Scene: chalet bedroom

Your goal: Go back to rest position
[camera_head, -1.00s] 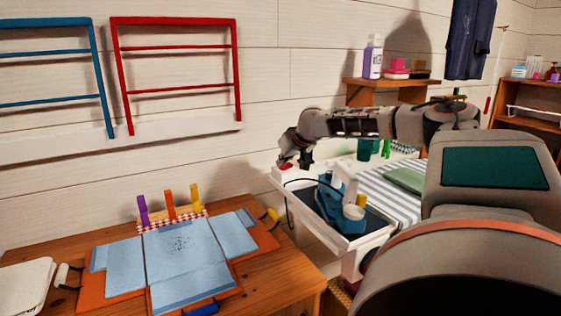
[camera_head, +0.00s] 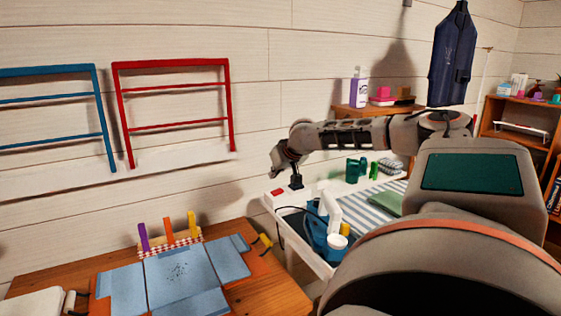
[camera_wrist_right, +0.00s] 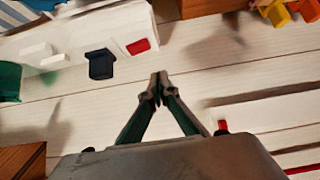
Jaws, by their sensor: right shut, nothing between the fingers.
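My right arm crosses the head view from the right, with its wrist and gripper (camera_head: 277,172) hanging above the far left corner of the white table. The gripper is small and partly lost against the wrist. In the right wrist view, the two fingertips (camera_wrist_right: 158,87) meet with nothing between them. They are apart from the wall and table. My left gripper is not in view.
Below are the white table (camera_head: 312,262) with a blue-and-white iron (camera_head: 325,222), a red button (camera_head: 277,192) and a dark piece (camera_head: 296,181). A wooden table (camera_head: 270,290) holds a blue folding board (camera_head: 180,272). A shelf (camera_head: 375,111) is on the wall behind.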

